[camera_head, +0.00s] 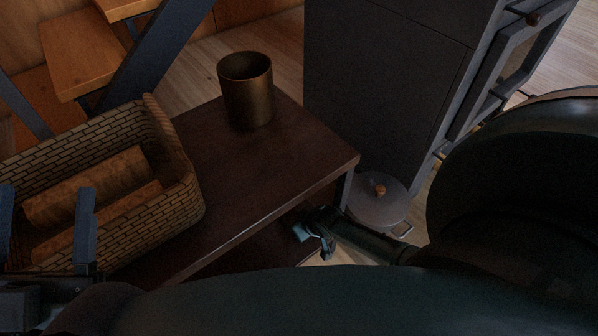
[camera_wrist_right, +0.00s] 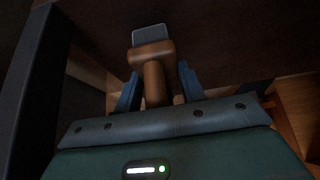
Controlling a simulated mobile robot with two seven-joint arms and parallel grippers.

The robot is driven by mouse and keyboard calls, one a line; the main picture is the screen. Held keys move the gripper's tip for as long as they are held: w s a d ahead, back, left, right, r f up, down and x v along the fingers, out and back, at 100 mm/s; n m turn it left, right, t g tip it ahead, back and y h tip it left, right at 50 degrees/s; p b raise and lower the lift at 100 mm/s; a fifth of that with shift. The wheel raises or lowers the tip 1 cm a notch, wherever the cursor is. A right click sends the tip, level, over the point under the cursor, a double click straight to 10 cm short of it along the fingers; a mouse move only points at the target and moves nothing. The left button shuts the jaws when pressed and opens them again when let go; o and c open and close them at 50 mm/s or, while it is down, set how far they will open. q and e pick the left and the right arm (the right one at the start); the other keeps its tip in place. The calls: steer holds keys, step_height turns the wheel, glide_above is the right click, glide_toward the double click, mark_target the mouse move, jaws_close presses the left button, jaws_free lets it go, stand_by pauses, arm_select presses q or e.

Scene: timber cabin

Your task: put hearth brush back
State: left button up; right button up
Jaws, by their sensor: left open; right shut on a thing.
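The hearth brush (camera_wrist_right: 153,72), as I take it, shows in the right wrist view as a brown wooden handle with a wider crosspiece and a flat grey end. My right gripper (camera_wrist_right: 160,88) is shut on its handle, one blue finger on each side. In the head view I cannot make out the brush. A bronze, open-topped cylindrical pot (camera_head: 247,92) stands upright on the dark wooden table (camera_head: 270,160); I see nothing standing out of it. My left gripper (camera_head: 45,225) is open at the lower left, in front of the wicker basket, its two fingers apart.
A wicker basket (camera_head: 180,175) with logs (camera_head: 85,190) fills the table's left side. A dark stove (camera_head: 380,90) stands behind the table on the right. A lidded pot (camera_head: 378,200) is on the floor by it. The table's middle is clear. Wooden stair treads (camera_head: 90,50) are at the upper left.

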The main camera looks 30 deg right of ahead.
steer(key=shift+f, duration=0.4)
arm_select(q)
steer(key=shift+r+m+h, duration=0.5)
steer(key=shift+r+h, duration=0.05)
steer(key=shift+h, duration=0.05)
arm_select(e)
steer(key=shift+r, duration=0.1)
steer(key=shift+f, duration=0.2)
arm_select(q)
steer(key=shift+r, duration=0.1)
arm_select(e)
steer(key=o, duration=1.1)
